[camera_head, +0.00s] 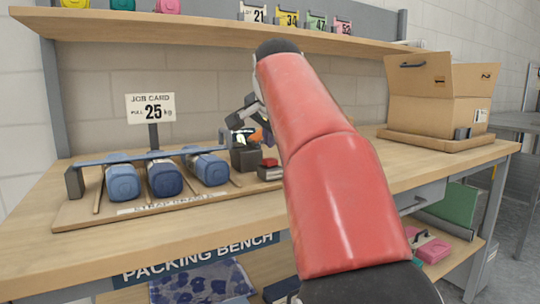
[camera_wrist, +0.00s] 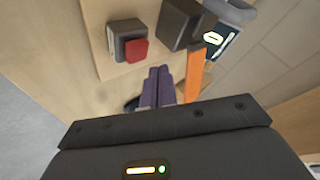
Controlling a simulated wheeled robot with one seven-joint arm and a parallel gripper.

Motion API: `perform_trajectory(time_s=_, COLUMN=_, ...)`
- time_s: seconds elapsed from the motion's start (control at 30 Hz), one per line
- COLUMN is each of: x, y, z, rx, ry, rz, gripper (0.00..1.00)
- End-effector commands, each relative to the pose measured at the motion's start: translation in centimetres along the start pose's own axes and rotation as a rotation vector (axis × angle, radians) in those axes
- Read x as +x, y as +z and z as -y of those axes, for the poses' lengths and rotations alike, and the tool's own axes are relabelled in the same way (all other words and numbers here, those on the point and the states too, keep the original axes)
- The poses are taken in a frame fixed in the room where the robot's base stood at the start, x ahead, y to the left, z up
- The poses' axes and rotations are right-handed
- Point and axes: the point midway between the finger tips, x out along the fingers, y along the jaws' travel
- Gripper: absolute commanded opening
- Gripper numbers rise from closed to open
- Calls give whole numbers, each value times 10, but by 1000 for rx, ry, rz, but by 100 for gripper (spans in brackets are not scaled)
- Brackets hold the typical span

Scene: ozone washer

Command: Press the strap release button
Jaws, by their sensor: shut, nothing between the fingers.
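A red button (camera_head: 269,162) sits on a small dark block (camera_head: 270,174) at the right end of the wooden board. In the wrist view the red button (camera_wrist: 137,50) stands on the front of its grey block (camera_wrist: 125,28). My gripper's purple fingers (camera_wrist: 158,72) are shut with nothing between them. In the wrist view their tips lie just below and right of the button, apart from it in the picture. In the head view my red arm hides most of the gripper. A blue bar (camera_head: 130,158) lies across three blue containers (camera_head: 164,178) on the board.
A larger dark box (camera_head: 244,158) stands next to the button block. An orange strip (camera_wrist: 195,75) and a lit display (camera_wrist: 212,38) are close right of the fingers. A job card sign (camera_head: 151,107) stands behind the containers. An open cardboard box (camera_head: 440,95) stands at the right.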

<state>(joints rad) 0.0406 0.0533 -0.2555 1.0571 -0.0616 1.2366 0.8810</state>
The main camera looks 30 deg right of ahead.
Motion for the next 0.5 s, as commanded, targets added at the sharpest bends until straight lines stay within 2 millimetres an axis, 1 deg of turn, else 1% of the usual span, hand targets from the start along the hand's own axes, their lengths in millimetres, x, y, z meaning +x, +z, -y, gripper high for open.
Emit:
perform_trajectory(time_s=0.03, x=-8, y=-6, z=6, rx=0, ry=0, rz=0, gripper=0)
perform_trajectory(time_s=0.3, x=-26, y=-19, z=19, rx=0, ry=0, rz=0, gripper=0)
perform_trajectory(time_s=0.5, x=-28, y=-20, z=20, rx=0, ry=0, rz=0, gripper=0)
